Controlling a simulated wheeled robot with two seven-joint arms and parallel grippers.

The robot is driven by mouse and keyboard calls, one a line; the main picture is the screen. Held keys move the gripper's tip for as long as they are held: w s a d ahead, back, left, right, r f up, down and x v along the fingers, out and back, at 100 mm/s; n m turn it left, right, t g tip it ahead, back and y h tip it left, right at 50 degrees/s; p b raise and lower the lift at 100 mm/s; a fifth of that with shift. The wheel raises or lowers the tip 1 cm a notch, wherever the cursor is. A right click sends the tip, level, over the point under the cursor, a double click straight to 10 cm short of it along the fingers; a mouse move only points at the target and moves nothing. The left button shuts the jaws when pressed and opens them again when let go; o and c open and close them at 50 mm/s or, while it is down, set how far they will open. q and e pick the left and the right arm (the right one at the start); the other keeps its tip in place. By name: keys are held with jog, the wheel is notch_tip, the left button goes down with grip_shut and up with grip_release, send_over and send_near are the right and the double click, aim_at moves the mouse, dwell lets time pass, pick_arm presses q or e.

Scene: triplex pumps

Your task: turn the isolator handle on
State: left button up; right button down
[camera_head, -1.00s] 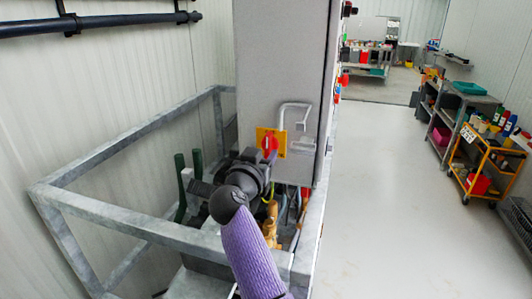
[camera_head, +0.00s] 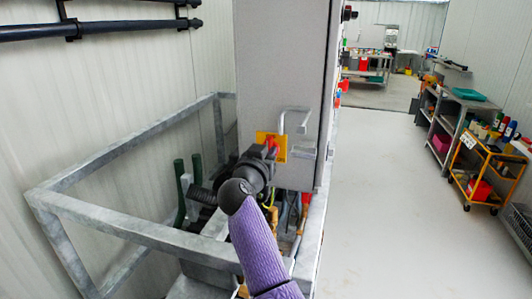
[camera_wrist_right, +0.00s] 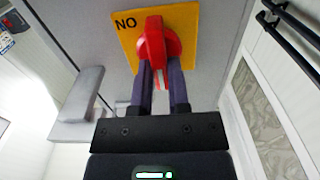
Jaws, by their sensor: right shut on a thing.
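The red isolator handle (camera_wrist_right: 158,45) sits on a yellow square plate (camera_wrist_right: 184,30) on the grey cabinet. In the right wrist view the handle lies roughly along the picture's vertical, and black letters reading "NO" show at the plate's corner. My right gripper (camera_wrist_right: 162,78) has its two dark fingers closed on either side of the handle's grip. In the head view my right wrist (camera_head: 245,175) reaches up to the handle (camera_head: 272,147) and partly hides it and the yellow plate (camera_head: 281,154). My left gripper is in neither view.
A grey bracket-like handle (camera_head: 296,122) stands out from the cabinet (camera_head: 284,70) beside the plate. A grey metal frame (camera_head: 130,225) surrounds pipework below and left. Open floor (camera_head: 390,190) lies right, with a yellow trolley (camera_head: 490,175) and shelves beyond.

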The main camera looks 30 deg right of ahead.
jog(key=shift+s+d+f+m+p, duration=0.15)
jog(key=shift+m+p, duration=1.05)
jog(key=shift+m, duration=1.75)
jog(key=shift+f+m+p, duration=0.1)
jog(key=shift+m+p, duration=1.05)
jog(key=shift+m, duration=1.75)
jog(key=shift+s+d+f+m+p, duration=0.15)
jog(key=shift+m+p, duration=1.05)
jog(key=shift+m, duration=1.75)
jog(key=shift+a, duration=0.1)
jog(key=c, duration=0.6)
grip_release()
